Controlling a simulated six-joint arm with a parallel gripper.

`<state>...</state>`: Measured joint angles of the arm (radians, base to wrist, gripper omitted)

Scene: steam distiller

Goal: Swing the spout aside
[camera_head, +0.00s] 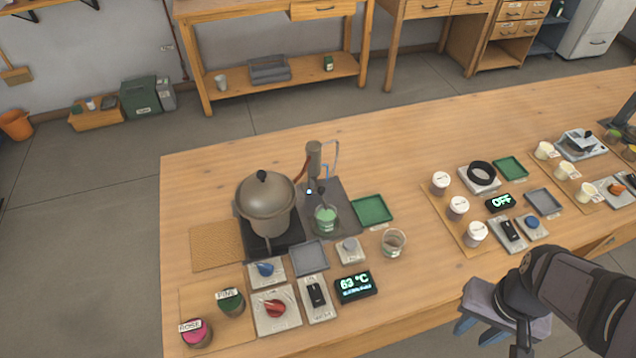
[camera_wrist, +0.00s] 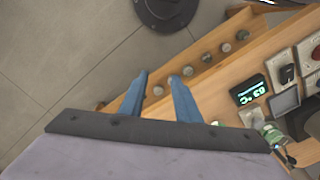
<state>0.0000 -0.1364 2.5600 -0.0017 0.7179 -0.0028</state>
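The spout (camera_head: 322,195) is a small dark part that appears to point down over a beaker of green liquid (camera_head: 325,219). It stands beside a brown upright cylinder (camera_head: 314,160) with red and blue tubes. The lidded grey-brown pot (camera_head: 265,208) sits to its left on a black plate. My gripper (camera_head: 474,332) is at the table's front edge, well to the right of and apart from the spout. In the wrist view my gripper (camera_wrist: 158,78) shows two blue fingers apart with nothing between them. The green beaker also shows there (camera_wrist: 273,134); the spout is hard to make out.
A display (camera_head: 356,285) reads 63 °C. In front of the pot are a red knob (camera_head: 275,308), a blue knob (camera_head: 265,268) and two jars labelled ROSE (camera_head: 195,333) and PINE (camera_head: 231,302). A glass cup (camera_head: 393,243) and green tray (camera_head: 371,210) stand right of the beaker.

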